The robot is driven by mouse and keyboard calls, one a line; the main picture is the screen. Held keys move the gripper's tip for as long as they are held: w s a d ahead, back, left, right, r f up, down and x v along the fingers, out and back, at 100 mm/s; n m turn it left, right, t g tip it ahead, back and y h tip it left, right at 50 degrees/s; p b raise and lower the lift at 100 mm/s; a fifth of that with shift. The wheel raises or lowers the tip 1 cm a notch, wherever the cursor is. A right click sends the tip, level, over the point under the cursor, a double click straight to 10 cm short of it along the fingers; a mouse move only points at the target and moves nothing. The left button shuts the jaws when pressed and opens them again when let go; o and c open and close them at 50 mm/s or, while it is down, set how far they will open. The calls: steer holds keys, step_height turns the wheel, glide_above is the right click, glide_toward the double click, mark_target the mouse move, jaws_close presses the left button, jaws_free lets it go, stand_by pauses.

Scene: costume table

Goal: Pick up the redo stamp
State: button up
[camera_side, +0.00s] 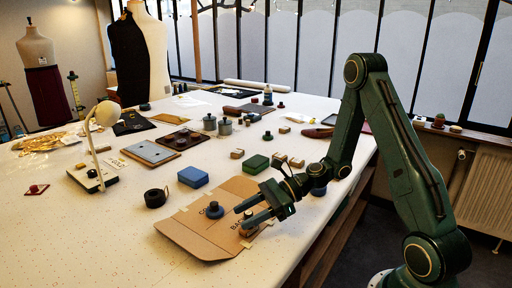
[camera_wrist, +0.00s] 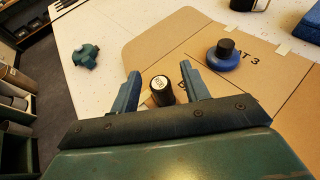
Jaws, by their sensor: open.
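A small dark stamp (camera_wrist: 161,88) with a pale round label on top stands on the cardboard pattern piece (camera_wrist: 170,30). The label's lettering is too small to read with certainty. In the wrist view my gripper (camera_wrist: 162,82) is open, with one finger on each side of the stamp and a gap to each. In the side view my gripper (camera_side: 243,214) reaches in low from the right over the cardboard (camera_side: 185,238). There the stamp's brown lower part (camera_side: 248,230) shows below the fingers, and the rest is mostly hidden.
A blue round stamp with a black knob (camera_wrist: 222,57) stands on the cardboard near the fingers; it also shows in the side view (camera_side: 214,210). A black tape roll (camera_side: 156,198), blue box (camera_side: 193,177) and green box (camera_side: 256,164) stand behind. A green lobed object (camera_wrist: 86,56) lies left.

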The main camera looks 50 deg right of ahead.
mark_target(248, 212)
jaws_close()
steer(key=shift+r, duration=0.1)
stand_by(0.3)
step_height(248, 212, up, 20)
stand_by(0.8)
stand_by(0.6)
